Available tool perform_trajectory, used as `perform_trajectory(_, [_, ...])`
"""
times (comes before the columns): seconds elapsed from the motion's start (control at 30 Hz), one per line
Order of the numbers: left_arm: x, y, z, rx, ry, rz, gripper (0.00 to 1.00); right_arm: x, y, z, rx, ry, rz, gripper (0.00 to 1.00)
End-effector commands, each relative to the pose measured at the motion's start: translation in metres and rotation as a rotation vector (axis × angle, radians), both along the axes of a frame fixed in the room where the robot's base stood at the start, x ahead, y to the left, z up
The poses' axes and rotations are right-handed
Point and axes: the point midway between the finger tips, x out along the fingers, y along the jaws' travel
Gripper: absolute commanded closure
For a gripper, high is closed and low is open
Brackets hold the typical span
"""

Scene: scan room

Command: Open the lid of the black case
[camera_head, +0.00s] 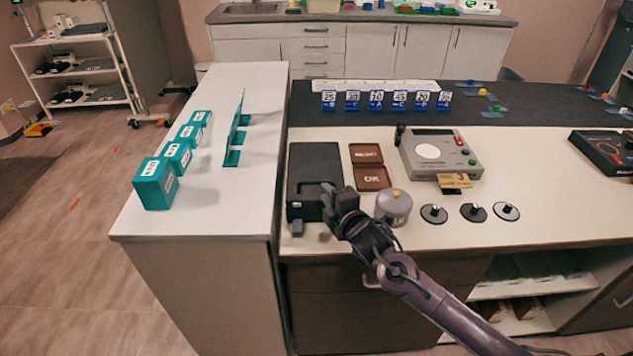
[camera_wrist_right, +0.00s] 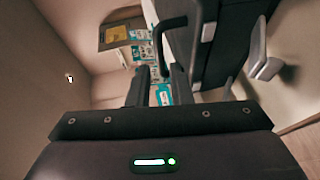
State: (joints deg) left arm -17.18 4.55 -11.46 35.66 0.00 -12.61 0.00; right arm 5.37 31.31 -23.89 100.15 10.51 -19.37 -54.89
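The black case (camera_head: 312,168) lies on the white counter, left of the brown boxes. Its lid looks closed. My right gripper (camera_head: 328,203) is at the case's front right, by its near edge. In the right wrist view the case (camera_wrist_right: 232,45) fills the upper right, with a dark curved handle (camera_wrist_right: 172,22) and a grey latch (camera_wrist_right: 207,31). The right gripper's fingers (camera_wrist_right: 160,75) are apart, and the handle's bar runs down to the gap between them. I cannot tell whether they touch it. My left gripper is not in view.
A grey round weight (camera_head: 394,208) stands close right of my right gripper. Brown boxes (camera_head: 370,178), a grey device (camera_head: 440,152) and several black discs (camera_head: 434,214) are further right. Teal boxes (camera_head: 155,185) stand on the left counter.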

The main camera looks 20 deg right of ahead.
Motion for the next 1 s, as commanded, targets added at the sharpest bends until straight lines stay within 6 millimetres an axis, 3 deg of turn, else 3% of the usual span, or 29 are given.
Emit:
perform_trajectory(0.4, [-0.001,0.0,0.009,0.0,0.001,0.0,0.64,0.058,0.007,-0.009,0.006,0.002,-0.002,0.81])
perform_trajectory(0.83, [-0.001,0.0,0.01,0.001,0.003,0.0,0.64,0.068,0.009,-0.013,0.005,0.003,0.0,0.81])
perform_trajectory(1.0, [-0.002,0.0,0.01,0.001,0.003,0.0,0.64,0.068,0.009,-0.013,0.006,0.004,-0.001,1.0])
